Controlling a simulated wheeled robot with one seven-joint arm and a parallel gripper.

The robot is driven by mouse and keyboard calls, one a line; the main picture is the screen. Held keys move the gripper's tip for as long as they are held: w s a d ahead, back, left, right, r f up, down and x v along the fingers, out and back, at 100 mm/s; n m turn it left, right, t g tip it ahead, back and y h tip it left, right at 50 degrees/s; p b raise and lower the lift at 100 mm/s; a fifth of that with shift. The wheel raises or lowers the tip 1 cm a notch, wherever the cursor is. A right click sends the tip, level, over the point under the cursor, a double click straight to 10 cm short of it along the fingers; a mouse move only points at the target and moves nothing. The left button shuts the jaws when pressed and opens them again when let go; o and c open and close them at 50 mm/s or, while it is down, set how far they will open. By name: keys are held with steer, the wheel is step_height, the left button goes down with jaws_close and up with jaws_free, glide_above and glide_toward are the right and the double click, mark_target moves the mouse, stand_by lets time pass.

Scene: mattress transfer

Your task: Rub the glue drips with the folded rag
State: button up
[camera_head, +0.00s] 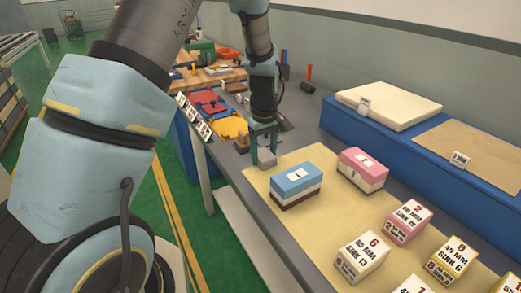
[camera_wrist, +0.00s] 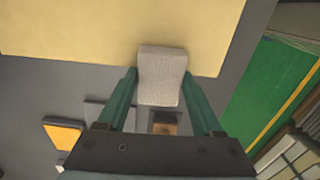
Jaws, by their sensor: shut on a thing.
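My gripper (camera_head: 264,146) has green fingers pointing down at the far end of the yellow mat (camera_head: 262,184). It is shut on a small light grey folded rag (camera_head: 267,160), held at the mat's far edge. In the wrist view the rag (camera_wrist: 162,77) sits between the fingertips of my gripper (camera_wrist: 161,82), partly over the yellow mat (camera_wrist: 80,30) and partly over the grey bench top. I cannot tell whether the rag touches the surface. I cannot make out any glue drips in either view.
A blue-topped block (camera_head: 297,183) and a pink-topped block (camera_head: 362,168) stand on the mat near the rag. Several labelled boxes (camera_head: 362,255) stand nearer. Red (camera_head: 207,101) and yellow (camera_head: 230,126) trays lie beyond. A blue stand (camera_head: 420,150) with pale slabs runs along the right.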

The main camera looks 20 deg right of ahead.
mark_target(271, 170)
steer(key=shift+s+d+p, duration=0.2)
steer(key=shift+s, duration=0.85)
steer(key=shift+s+d+p, duration=0.15)
steer(key=shift+s, duration=0.85)
step_height(271, 170, up, 6)
steer(key=p, duration=0.5)
steer(key=shift+r, duration=0.15)
step_height(271, 170, up, 3)
steer(key=shift+f+p, duration=0.1)
steer(key=shift+p, duration=1.15)
steer(key=shift+w, duration=0.1)
